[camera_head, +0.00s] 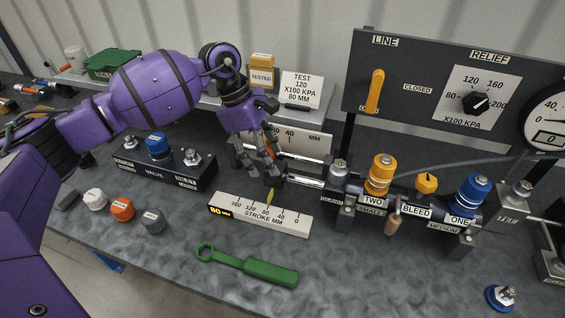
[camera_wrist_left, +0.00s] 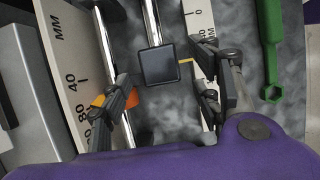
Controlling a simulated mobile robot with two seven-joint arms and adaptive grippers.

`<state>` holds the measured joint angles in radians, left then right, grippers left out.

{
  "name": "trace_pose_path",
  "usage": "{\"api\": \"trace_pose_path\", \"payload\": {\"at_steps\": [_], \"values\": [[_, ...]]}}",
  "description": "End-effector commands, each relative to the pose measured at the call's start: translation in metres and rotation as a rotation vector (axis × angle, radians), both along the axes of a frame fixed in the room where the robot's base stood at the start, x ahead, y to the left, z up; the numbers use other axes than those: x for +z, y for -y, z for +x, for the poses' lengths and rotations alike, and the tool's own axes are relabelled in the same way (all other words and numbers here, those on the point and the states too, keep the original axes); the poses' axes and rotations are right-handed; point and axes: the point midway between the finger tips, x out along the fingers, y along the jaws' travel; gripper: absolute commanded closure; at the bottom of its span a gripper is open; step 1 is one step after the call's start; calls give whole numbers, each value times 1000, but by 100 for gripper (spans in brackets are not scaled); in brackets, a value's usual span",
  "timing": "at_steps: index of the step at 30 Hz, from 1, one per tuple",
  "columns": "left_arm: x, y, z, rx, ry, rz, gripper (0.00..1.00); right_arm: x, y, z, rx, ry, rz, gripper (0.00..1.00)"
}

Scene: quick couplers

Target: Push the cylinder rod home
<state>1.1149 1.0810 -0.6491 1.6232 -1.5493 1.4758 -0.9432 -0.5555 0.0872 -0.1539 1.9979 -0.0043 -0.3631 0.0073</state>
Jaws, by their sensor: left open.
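The cylinder rod (camera_head: 308,182) is a bright chrome bar running left from the cylinder's gland end. In the left wrist view the rod (camera_wrist_left: 152,22) ends in a dark square block (camera_wrist_left: 158,65). A yellow pointer (camera_wrist_left: 186,61) sticks out beside the block, over the stroke scale (camera_head: 259,213), which is marked in MM; its end tag reads 80 MM. My left gripper (camera_head: 258,172) is open, its fingers pointing down around the rod's end. In the wrist view the fingers (camera_wrist_left: 165,95) stand on either side of the block, with gaps visible. My right gripper is not in view.
A coupler stand with orange TWO (camera_head: 380,174) and blue ONE (camera_head: 470,195) couplers stands to the right. The valve block (camera_head: 165,165) is at left. A green wrench (camera_head: 247,266) lies in front. A panel with a yellow line lever (camera_head: 375,91) rises behind.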

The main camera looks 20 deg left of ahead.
Motion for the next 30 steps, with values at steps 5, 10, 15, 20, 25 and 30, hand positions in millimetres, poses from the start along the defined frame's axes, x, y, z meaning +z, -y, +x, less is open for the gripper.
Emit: {"api": "trace_pose_path", "payload": {"at_steps": [5,10,15,20,25,30], "values": [[-26,12,-1,1,0,-3,42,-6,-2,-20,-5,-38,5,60],[-42,18,-1,3,0,-4,42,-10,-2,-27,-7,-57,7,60],[-47,20,-1,3,0,-4,42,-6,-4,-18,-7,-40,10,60],[-47,20,-1,3,-1,-4,42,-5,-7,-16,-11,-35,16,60],[-47,20,-1,3,-1,-4,64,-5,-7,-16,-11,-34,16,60],[-47,20,-1,3,-1,-4,87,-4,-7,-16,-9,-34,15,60]]}}
